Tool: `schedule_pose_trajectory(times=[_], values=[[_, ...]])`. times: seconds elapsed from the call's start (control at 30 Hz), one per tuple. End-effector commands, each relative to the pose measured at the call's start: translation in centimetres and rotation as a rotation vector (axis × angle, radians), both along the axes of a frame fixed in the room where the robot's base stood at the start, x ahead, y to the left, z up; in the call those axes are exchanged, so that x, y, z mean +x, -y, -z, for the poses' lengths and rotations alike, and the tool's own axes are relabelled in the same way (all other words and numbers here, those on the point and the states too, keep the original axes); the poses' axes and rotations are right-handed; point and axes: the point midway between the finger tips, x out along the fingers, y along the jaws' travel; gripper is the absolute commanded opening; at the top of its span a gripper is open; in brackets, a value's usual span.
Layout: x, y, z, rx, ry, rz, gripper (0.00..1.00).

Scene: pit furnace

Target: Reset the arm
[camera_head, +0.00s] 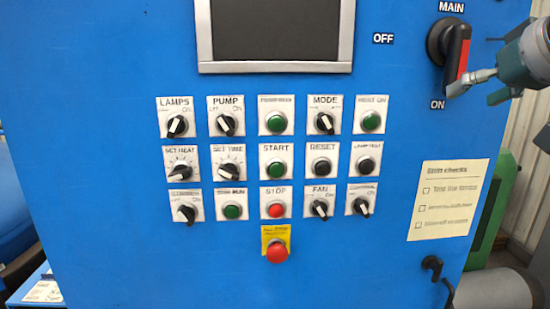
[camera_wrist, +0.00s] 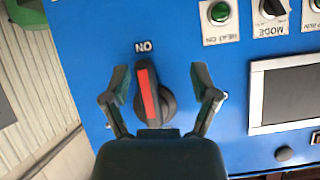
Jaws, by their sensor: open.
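My gripper (camera_head: 472,87) comes in from the right edge of the head view, beside the main switch (camera_head: 453,48) on the blue panel. The main switch is a black rotary knob with a red stripe on its handle. Its handle stands near vertical, with the red end toward the ON label. In the wrist view, the two fingers of my gripper (camera_wrist: 162,97) are spread apart, one on each side of the main switch handle (camera_wrist: 147,95). A gap shows between each finger and the handle. The wrist picture is upside down.
The blue control panel (camera_head: 110,65) carries a dark screen (camera_head: 275,30), several knobs and buttons, and a red emergency button (camera_head: 277,252) at the bottom. A paper checklist (camera_head: 448,199) is fixed low on the right. A black hook-like handle (camera_head: 433,266) sits below it.

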Motion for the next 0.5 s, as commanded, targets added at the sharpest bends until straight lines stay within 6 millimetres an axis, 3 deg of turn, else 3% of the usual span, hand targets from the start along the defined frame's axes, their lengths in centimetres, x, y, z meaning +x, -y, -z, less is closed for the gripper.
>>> schedule_pose_trajectory(times=[0.27,0.5], values=[[-0.6,-5.2,11.8,0.059,-0.199,0.018,0.77],[-3.5,-9.2,22.8,0.027,-0.358,0.010,0.77]])
